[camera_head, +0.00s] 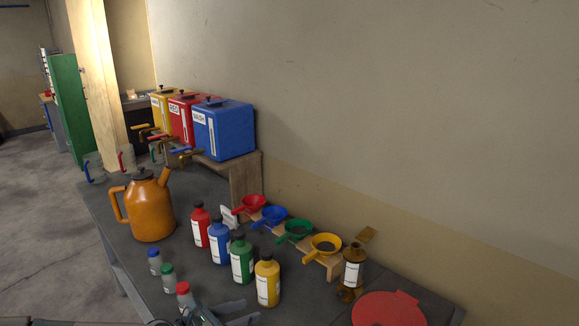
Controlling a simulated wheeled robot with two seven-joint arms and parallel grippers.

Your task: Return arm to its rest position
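My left gripper (250,310) shows at the bottom edge of the head view, low over the front of the dark table (205,265). Its two grey fingers point right with a gap between them, and nothing shows between them. The small red-capped bottle (184,296) is just behind and left of the fingers; I cannot tell if they touch. The yellow bottle (267,281) stands right of the fingertips. Most of the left arm is cut off by the frame. My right gripper is not in view.
An orange oil can (150,211) and several coloured bottles stand on the table. Coloured funnels (299,230) sit in a wooden rack behind them. A brown bottle (354,267) and red round item (388,310) are at right.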

